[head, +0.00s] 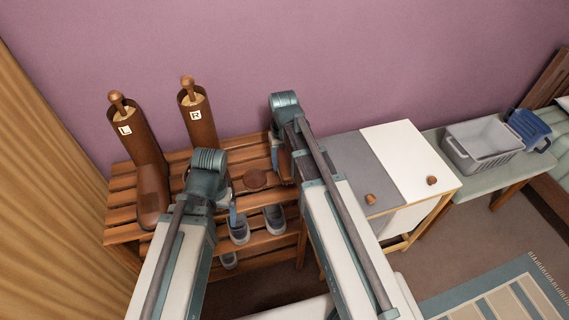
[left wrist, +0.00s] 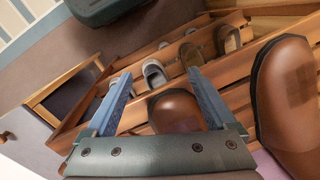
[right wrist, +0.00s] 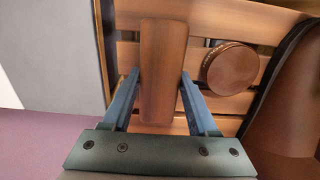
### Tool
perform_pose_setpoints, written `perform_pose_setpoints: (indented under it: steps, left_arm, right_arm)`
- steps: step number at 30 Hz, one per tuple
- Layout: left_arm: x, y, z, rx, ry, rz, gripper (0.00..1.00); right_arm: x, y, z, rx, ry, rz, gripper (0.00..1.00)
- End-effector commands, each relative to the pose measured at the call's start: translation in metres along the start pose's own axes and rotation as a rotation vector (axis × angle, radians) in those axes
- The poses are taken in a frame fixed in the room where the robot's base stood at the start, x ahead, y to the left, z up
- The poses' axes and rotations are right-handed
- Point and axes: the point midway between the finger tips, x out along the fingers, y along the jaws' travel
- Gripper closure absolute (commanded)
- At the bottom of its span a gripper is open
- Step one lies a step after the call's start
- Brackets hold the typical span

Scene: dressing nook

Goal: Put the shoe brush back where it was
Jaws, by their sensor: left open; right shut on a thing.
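The shoe brush (right wrist: 162,65), with a long brown wooden back, is between the fingers of my right gripper (right wrist: 160,75), which is shut on it. It is over the slatted top of the shoe rack (right wrist: 208,24); I cannot tell whether it touches the slats. In the head view the brush (head: 286,166) is partly hidden by my right arm. My left gripper (left wrist: 160,73) is open and empty above the rack's front, with a brown boot toe (left wrist: 175,108) showing beyond its fingers.
A round brown tin (head: 255,179) lies beside the brush on the rack top. Tall brown boots marked L (head: 125,130) and R (head: 196,115) stand to the left. Shoes (head: 239,229) sit on lower shelves. A grey-and-white cabinet (head: 405,150) adjoins the right side.

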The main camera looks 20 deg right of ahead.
Motion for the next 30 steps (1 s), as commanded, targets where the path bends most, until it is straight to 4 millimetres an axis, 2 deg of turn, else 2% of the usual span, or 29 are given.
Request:
perform_pose_setpoints:
  steps: [14, 15, 18, 19, 30]
  left_arm:
    - [0.012, 0.001, -0.001, 0.0, 0.0, 0.0, 0.11]
    - [0.01, 0.001, -0.001, 0.0, 0.0, 0.0, 0.11]
    - [0.01, 0.001, -0.001, 0.0, 0.0, 0.0, 0.11]
    - [0.01, 0.001, -0.001, 0.0, 0.0, 0.0, 0.11]
    - [0.008, 0.001, 0.0, 0.0, 0.0, 0.0, 0.11]
  right_arm:
    - [0.012, 0.0, -0.001, 0.0, 0.0, 0.0, 0.85]
    - [0.01, 0.0, -0.001, 0.0, 0.0, 0.0, 0.33]
    - [0.01, 0.0, 0.0, 0.0, 0.0, 0.0, 0.15]
    - [0.01, 0.0, 0.0, 0.0, 0.0, 0.0, 0.11]
    - [0.008, 0.0, 0.0, 0.0, 0.0, 0.0, 0.11]
